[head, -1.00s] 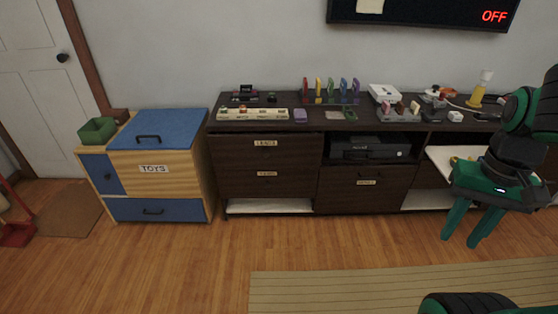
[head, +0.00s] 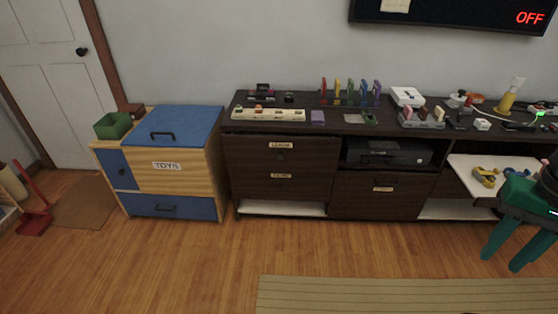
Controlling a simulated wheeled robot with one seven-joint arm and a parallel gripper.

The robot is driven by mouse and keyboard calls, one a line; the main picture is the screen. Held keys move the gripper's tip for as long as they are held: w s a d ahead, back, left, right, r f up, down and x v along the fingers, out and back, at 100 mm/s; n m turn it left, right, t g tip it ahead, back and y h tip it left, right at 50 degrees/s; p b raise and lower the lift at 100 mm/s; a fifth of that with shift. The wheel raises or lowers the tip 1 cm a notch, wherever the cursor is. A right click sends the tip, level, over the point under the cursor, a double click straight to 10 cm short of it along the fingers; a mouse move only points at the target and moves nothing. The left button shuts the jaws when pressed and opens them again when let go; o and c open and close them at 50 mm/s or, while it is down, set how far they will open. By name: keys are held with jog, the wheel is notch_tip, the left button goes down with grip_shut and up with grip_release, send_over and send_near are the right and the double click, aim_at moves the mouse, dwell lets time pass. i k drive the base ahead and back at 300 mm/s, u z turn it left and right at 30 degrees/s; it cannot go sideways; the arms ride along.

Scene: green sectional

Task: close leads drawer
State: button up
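A dark wooden cabinet holds a left column of two drawers. The upper drawer (head: 255,152) and the lower drawer (head: 254,186) each carry a small label that is too blurred to read surely. A third labelled drawer (head: 360,203) sits below a black box and looks shut. I cannot tell whether the upper left drawer stands slightly out. At the right, a white-bottomed drawer or tray (head: 465,163) is pulled out, with yellow and blue items in it. My gripper (head: 501,262) is at the right edge, in front of that tray, its two green fingers apart and empty.
A blue and wood toy chest (head: 190,185) stands left of the cabinet, with a green bin (head: 113,125) on it. Small objects crowd the cabinet top. A striped rug (head: 400,295) lies in front. Wooden floor between is clear.

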aim_at(250, 151)
jog(key=i, duration=0.9)
